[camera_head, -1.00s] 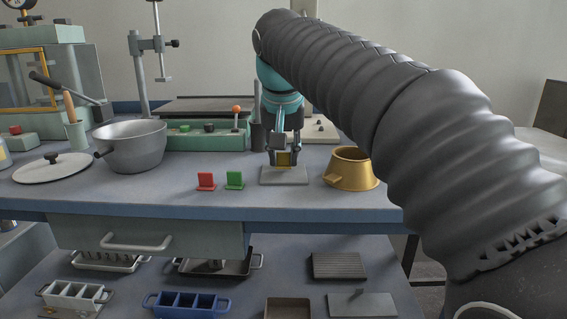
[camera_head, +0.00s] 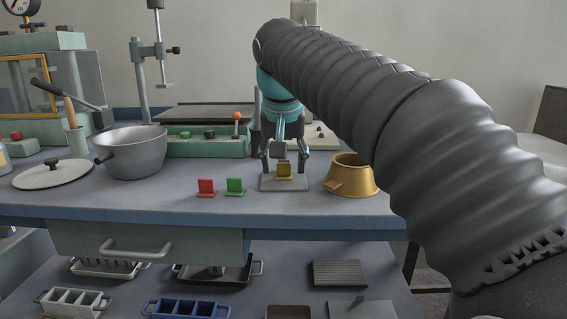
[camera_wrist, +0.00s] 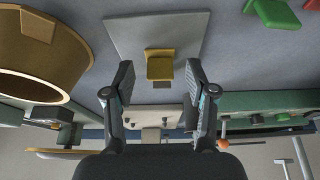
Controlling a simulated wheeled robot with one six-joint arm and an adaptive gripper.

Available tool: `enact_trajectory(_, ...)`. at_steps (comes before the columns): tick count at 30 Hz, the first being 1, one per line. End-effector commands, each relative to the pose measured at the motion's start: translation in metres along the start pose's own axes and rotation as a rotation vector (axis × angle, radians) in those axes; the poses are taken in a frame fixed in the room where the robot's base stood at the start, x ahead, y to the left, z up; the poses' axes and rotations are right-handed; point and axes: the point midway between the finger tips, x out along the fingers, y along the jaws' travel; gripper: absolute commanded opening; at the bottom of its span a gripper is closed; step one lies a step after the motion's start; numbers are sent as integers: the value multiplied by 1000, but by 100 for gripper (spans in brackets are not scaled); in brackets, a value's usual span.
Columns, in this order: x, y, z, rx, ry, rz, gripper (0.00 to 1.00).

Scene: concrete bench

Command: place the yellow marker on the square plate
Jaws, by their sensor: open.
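The yellow marker (camera_head: 284,170) stands on the grey square plate (camera_head: 270,184), near the plate's middle. In the wrist view the marker (camera_wrist: 160,66) rests on the plate (camera_wrist: 122,34), seen from above and behind. My gripper (camera_head: 282,160) is open, with its fingers spread to either side of and just behind the marker. In the wrist view my gripper (camera_wrist: 160,85) has its two fingers apart with nothing between the pads, and the marker lies beyond the tips.
A red marker (camera_head: 206,187) and a green marker (camera_head: 235,186) stand left of the plate. A brass pot (camera_head: 350,176) is close on the right. A grey pot (camera_head: 135,152) and a lid (camera_head: 54,173) are further left. The bench front edge is clear.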

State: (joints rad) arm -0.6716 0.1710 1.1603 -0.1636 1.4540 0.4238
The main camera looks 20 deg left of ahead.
Motion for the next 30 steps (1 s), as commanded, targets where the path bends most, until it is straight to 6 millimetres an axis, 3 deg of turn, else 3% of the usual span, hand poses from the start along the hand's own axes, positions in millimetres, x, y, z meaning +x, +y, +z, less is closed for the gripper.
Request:
enact_trajectory(15,-96,0,-1,-1,2,-1,56)
enact_trajectory(21,-112,0,-1,0,2,-1,56)
enact_trajectory(30,-114,2,0,1,2,0,56)
